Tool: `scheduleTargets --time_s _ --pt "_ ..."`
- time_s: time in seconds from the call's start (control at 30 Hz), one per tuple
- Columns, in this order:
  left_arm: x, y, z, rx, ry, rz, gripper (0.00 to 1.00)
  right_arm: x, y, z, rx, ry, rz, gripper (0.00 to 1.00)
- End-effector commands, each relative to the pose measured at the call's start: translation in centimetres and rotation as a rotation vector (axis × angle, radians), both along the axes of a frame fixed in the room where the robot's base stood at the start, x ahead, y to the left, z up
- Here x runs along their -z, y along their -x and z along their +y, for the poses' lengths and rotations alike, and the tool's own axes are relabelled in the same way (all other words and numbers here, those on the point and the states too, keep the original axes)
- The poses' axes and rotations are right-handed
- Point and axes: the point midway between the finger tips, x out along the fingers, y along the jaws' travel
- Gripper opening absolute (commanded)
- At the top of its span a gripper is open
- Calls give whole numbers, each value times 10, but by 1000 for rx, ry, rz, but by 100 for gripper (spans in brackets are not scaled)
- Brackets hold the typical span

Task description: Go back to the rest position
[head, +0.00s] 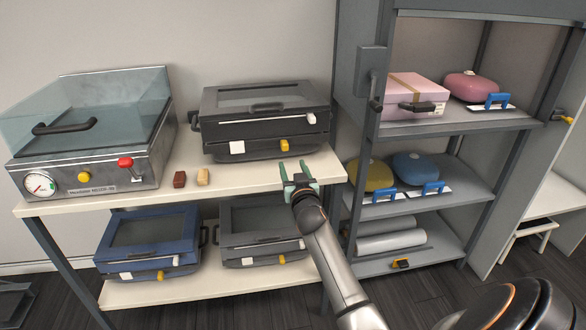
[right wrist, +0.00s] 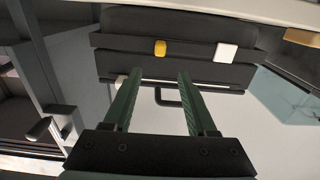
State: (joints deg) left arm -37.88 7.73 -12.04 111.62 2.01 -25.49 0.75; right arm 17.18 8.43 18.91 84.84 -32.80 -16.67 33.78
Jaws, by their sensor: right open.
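My right gripper (head: 296,170) is open, with nothing between its green fingers. In the head view it is at the front right edge of the upper shelf of the bench, in front of the black case (head: 262,150). In the right wrist view the gripper (right wrist: 160,85) shows two parallel fingers apart, pointing toward the black case (right wrist: 180,60) with its yellow latch and white tag. The fingers look apart from the case. My left gripper is not in view.
A blue case (head: 150,240) and a grey case (head: 258,215) are below. An open cabinet (head: 372,60) with boxes and pouches stands close on the right.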

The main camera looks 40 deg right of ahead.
Motion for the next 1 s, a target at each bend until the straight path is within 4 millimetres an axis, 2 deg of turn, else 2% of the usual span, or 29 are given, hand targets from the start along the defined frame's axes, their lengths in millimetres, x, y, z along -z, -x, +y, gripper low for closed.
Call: scheduleTargets --time_s 0.47,0.57,0.67,0.77,0.87,1.0 --pt "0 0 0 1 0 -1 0 0 0 1 -1 0 1 57" --pt "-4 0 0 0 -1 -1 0 9 5 9 -20 5 27 57" --pt "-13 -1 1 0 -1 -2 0 33 18 33 -72 16 98 57" --pt "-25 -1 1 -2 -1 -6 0 71 45 71 -158 25 205 57" --pt "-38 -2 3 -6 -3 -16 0 109 82 117 -261 21 320 57" --pt "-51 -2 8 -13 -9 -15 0 154 149 183 -410 -13 476 57"
